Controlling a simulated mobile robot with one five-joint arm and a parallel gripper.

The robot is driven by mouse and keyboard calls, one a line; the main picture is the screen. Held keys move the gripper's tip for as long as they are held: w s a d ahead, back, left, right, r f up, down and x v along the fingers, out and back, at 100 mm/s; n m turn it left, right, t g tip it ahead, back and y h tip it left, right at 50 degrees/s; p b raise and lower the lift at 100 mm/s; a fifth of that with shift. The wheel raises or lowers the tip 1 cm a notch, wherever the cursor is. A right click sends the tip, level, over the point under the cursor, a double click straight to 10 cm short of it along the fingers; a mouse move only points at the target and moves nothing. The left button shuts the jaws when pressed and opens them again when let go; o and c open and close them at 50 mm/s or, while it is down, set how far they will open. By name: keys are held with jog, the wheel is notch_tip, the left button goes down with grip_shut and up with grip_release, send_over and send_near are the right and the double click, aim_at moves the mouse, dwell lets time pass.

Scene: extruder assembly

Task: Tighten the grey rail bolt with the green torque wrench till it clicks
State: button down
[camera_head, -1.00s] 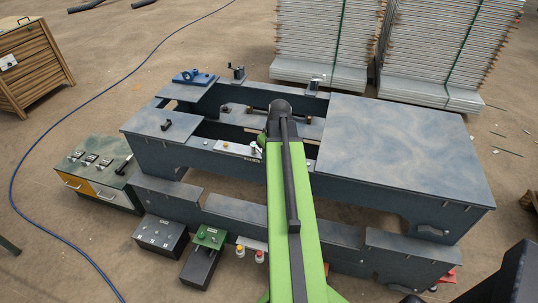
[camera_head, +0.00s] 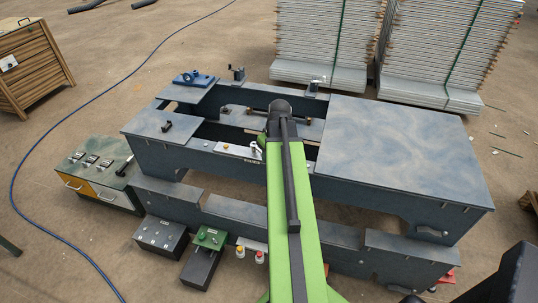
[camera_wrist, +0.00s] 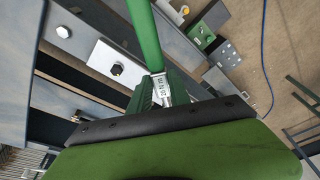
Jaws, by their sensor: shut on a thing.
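The green torque wrench (camera_wrist: 147,40) runs up and away through my gripper (camera_wrist: 158,91) in the wrist view. The jaws are shut on it, next to its white 20 N m label. Its far end lies outside the wrist view. Another silver bolt head (camera_wrist: 63,31) sits on the grey surface farther left. I cannot tell whether the wrench touches a bolt. In the head view my arm hides most of the gripper beside the pale plate (camera_head: 238,150).
The grey machine frame (camera_head: 405,150) has open gaps between its rails. A blue bracket (camera_head: 194,77) and clamps stand along its far side. A drawer cabinet (camera_head: 100,170), a black box (camera_head: 160,234) and a green-topped box (camera_head: 211,238) stand at its left and front.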

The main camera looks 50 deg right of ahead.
jog(key=shift+r+p, duration=0.35)
jog(key=shift+r, duration=0.1)
jog(key=p+v, duration=0.2)
jog(key=w+p+v, duration=0.1)
jog(key=p+v, duration=0.2)
jog(key=shift+d+r, duration=0.1)
jog(key=shift+r, duration=0.1)
jog(key=shift+f, duration=0.1)
jog(key=shift+f, duration=0.1)
